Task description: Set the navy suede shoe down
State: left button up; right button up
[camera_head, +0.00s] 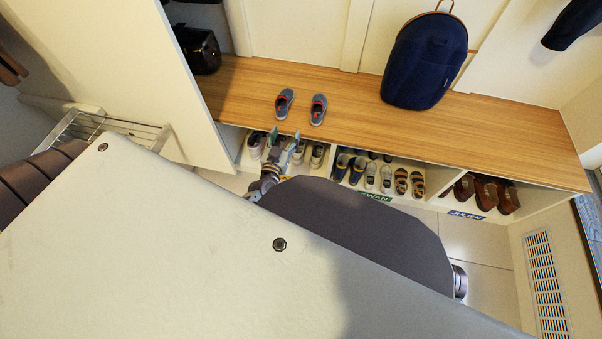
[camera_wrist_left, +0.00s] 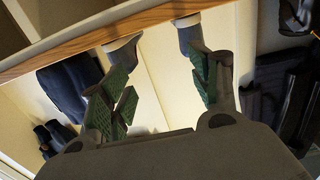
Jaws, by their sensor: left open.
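Two grey-blue shoes with red inside stand apart on the wooden bench top, a left one (camera_head: 284,103) and a right one (camera_head: 318,109). They look like the navy suede pair; I cannot tell which one the task means. My left gripper (camera_head: 284,145) is open and empty, in front of the bench edge and left cubby, apart from the shoes. In the upside-down left wrist view its green-padded fingers (camera_wrist_left: 160,88) are spread. Two pale-soled shoes show beyond the fingertips, one at the left (camera_wrist_left: 133,53) and one at the right (camera_wrist_left: 190,38). My right gripper is not in view.
The wooden bench (camera_head: 380,120) has free room around the shoes. A navy backpack (camera_head: 424,62) stands at its back and a black bag (camera_head: 204,56) at its left end. Cubbies below hold several shoes, including sandals (camera_head: 402,181) and brown shoes (camera_head: 486,193). A wall panel (camera_head: 200,105) borders the left.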

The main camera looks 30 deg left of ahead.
pick_arm(q)
jog(key=s+d+f+m+g+h, duration=0.1)
jog(key=s+d+m+g+h, duration=0.2)
jog(key=d, duration=0.4)
jog(key=s+d+m+g+h, duration=0.1)
jog(key=s+d+g+h, duration=0.2)
jog(key=d, duration=0.4)
jog(key=s+d+g, duration=0.1)
jog(key=s+g, duration=0.2)
jog(key=s, duration=0.3)
jog(key=s+d+f+g, duration=0.1)
jog(key=s+d+g, duration=0.1)
jog(key=s, duration=0.5)
jog(key=shift+f+m+g+h, duration=0.2)
jog(key=shift+m+g+h, duration=0.2)
jog(key=shift+g, duration=0.2)
jog(key=shift+o, duration=0.5)
jog(key=shift+w, duration=0.1)
